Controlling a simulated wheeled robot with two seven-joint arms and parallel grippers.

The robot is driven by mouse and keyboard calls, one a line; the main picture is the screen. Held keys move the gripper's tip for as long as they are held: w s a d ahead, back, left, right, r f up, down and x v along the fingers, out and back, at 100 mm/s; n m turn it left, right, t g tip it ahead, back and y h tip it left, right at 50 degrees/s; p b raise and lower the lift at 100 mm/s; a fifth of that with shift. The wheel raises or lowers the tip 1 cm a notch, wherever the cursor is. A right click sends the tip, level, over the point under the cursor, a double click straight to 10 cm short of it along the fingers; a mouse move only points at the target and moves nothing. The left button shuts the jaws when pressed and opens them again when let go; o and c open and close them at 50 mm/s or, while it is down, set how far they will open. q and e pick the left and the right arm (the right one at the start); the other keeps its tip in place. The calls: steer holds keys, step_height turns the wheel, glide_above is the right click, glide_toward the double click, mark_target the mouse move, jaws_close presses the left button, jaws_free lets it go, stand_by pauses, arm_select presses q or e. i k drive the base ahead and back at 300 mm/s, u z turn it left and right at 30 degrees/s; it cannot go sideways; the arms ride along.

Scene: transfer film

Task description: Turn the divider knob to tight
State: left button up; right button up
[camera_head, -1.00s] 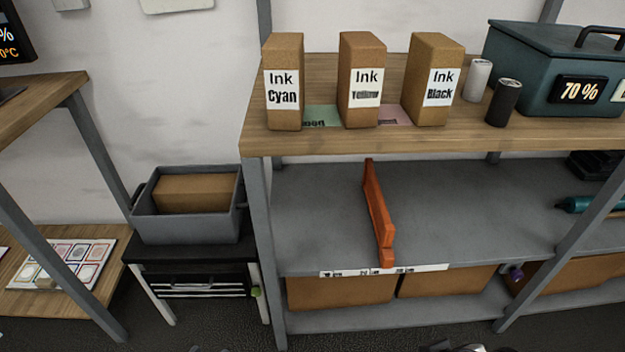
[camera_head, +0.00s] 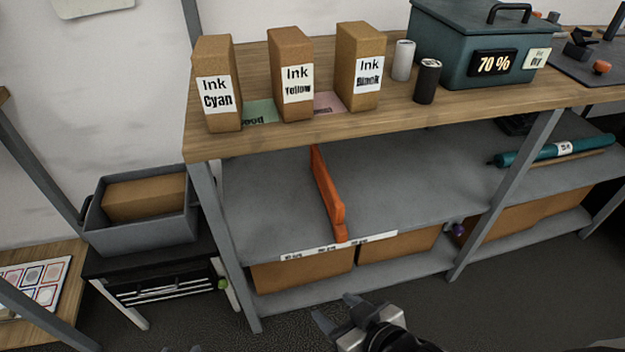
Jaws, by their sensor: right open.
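An orange divider (camera_head: 328,190) stands upright on the grey middle shelf (camera_head: 262,200), running from back to front. Its front end meets a white label strip (camera_head: 330,246) on the shelf edge; the print is too small to read. A small orange block at the divider's front end may be the knob, but its setting cannot be made out. My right gripper (camera_head: 336,312) is open and empty at the bottom, in front of and below the shelf, apart from the divider. Only small tips, probably of my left gripper (camera_head: 182,349), show at the bottom edge.
Ink boxes for cyan (camera_head: 216,85), yellow (camera_head: 291,75) and black (camera_head: 359,68) stand on the wooden top above. Cardboard boxes (camera_head: 302,272) fill the shelf below. A shelf post (camera_head: 505,195) stands to the right. The middle shelf is bare around the divider.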

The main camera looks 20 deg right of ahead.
mark_target(458, 229)
steer(key=u, duration=0.25)
steer(key=k, duration=1)
steer(key=z, duration=0.6)
steer(key=i, duration=1.65)
steer(key=z, duration=1.3)
